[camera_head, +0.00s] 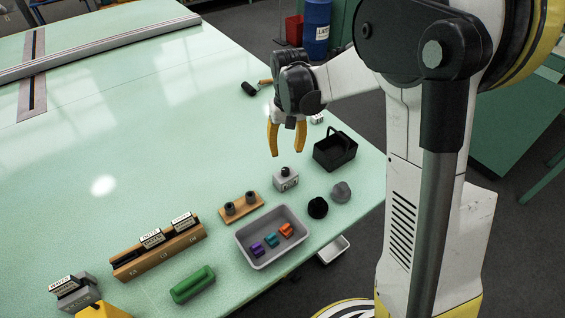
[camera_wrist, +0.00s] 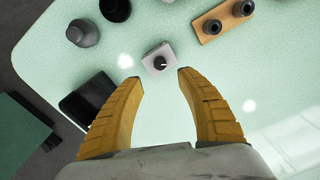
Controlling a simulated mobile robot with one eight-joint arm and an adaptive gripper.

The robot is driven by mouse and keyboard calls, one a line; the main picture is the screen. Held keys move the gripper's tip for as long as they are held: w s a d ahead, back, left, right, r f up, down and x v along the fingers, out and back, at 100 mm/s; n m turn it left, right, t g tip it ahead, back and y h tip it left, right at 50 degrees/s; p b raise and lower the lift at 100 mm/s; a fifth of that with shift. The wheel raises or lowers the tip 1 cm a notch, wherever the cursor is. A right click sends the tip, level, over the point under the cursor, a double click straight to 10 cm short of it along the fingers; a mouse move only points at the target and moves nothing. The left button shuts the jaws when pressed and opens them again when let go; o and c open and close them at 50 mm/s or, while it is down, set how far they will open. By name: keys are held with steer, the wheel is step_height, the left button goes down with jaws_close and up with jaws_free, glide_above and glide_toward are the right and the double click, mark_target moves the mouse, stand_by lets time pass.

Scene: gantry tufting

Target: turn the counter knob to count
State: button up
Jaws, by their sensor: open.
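The counter (camera_head: 287,184) is a small grey box with a dark knob (camera_head: 285,171) on top, standing on the pale green table. In the wrist view the counter (camera_wrist: 149,61) lies just beyond my fingertips, and its round black knob (camera_wrist: 160,63) carries a white pointer mark. My gripper (camera_head: 286,150) is open and empty, its two yellow fingers pointing down above and slightly behind the counter. In the wrist view the fingers of my gripper (camera_wrist: 157,77) are spread wide, with the counter centred between and beyond the tips. Nothing appears to touch the knob.
A black basket (camera_head: 335,151) stands right of the counter, with dark and grey round pieces (camera_head: 341,192) nearby. A wooden block with two dark pegs (camera_head: 241,208) is at its left. A grey tray (camera_head: 290,257) with coloured pieces is in front. The table's left middle is clear.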

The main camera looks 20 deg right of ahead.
mark_target(285, 169)
step_height(285, 169, down, 10)
steer(key=b, duration=0.3)
steer(key=shift+a+r, duration=0.1)
steer(key=shift+r, duration=0.05)
steer(key=shift+c, duration=0.6)
jaws_close()
